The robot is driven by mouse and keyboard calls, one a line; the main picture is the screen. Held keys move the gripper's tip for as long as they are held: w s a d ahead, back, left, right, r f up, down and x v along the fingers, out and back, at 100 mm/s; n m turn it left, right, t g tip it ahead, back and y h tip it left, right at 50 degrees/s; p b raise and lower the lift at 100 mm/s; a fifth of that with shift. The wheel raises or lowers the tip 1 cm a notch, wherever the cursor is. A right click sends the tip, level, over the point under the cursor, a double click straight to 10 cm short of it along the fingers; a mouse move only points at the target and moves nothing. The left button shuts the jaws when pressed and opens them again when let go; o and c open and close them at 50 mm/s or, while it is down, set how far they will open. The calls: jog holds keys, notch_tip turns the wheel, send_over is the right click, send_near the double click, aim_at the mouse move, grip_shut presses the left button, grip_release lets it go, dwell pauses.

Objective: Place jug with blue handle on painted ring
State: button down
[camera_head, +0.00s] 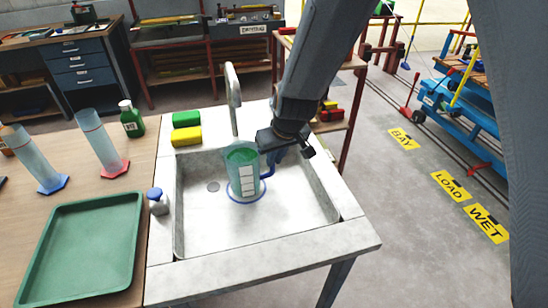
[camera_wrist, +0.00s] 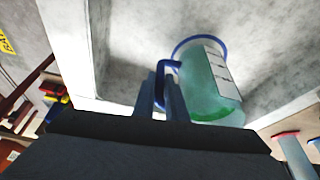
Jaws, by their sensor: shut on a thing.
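The jug (camera_head: 242,172) is clear with a green tint, a white scale strip and a blue handle (camera_head: 267,170). It is upright in the sink basin. A blue painted ring (camera_head: 232,197) on the basin floor shows around its base. I cannot tell whether the base touches the floor. My gripper (camera_head: 276,155) is to the jug's right, shut on the handle. In the wrist view the fingers (camera_wrist: 163,97) are on either side of the blue handle (camera_wrist: 161,70), with the jug (camera_wrist: 205,85) to their right and a blue curve (camera_wrist: 185,41) around its far end.
The tap (camera_head: 234,98) rises behind the jug. A green tray (camera_head: 82,250) and tall cylinders are farther left. The basin's right side is clear.

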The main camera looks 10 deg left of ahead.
jog(key=c, duration=1.8)
grip_release()
jog(key=shift+f, duration=0.1)
jog(key=b+v, duration=0.1)
jog(key=v, duration=1.1)
jog(key=s+d+f+m+g+h, duration=0.1)
jog(key=s+d, duration=0.3)
jog(key=d, duration=0.6)
jog(key=s+d+f+m+h, duration=0.1)
jog(key=s+d+f+m, duration=0.1)
jog(key=d, duration=0.8)
jog(key=s+d+f+m+g, duration=0.1)
jog(key=s+d+m, duration=0.3)
jog(key=d, duration=0.7)
jog(key=shift+s+f+m+g+h, duration=0.3)
jog(key=shift+s+f+m+h, duration=0.15)
jog(key=shift+s, duration=0.35)
